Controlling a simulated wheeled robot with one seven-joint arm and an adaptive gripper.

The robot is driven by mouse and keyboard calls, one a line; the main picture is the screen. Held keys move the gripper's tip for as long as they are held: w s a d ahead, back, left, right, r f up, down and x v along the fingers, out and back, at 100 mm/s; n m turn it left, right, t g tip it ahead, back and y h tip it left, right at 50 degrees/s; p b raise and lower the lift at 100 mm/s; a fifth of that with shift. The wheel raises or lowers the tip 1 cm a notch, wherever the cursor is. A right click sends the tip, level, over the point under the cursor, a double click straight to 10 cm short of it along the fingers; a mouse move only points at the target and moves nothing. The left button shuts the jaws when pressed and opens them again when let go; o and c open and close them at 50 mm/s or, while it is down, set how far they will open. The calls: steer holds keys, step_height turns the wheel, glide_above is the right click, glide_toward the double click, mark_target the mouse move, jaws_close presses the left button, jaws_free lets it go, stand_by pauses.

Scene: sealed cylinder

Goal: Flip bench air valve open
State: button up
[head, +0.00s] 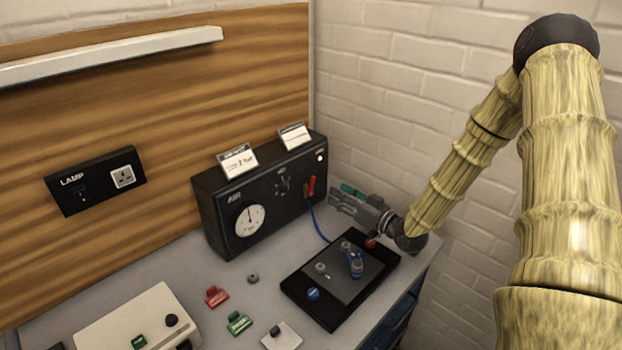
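The black air panel (222,229) stands at the back of the bench, with a round white gauge (249,220) on its left front. A red lever (311,186), which looks like the air valve handle, stands roughly upright on the panel's right front. A blue hose (319,224) runs down from beneath it. My gripper (338,200) is to the right of the lever and somewhat lower in the picture, pointing left towards the panel. It appears apart from the lever. Its fingers are small and dark, so their opening is unclear.
A black plate with a grey fixture (355,283) lies on the bench (236,289) below my gripper. Red (217,296) and green (239,322) small parts lie to its left. A teal item (352,190) shows behind my gripper. A brick wall (385,100) closes the right side.

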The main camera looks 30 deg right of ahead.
mark_target(314, 181)
steer(key=p+x, duration=0.2)
steer(key=x, duration=0.5)
steer(key=shift+w+p, duration=0.4)
steer(key=shift+p+x, duration=0.35)
steer(key=shift+x, duration=1)
steer(key=shift+f, duration=0.15)
steer(key=shift+s, duration=0.1)
jaws_close()
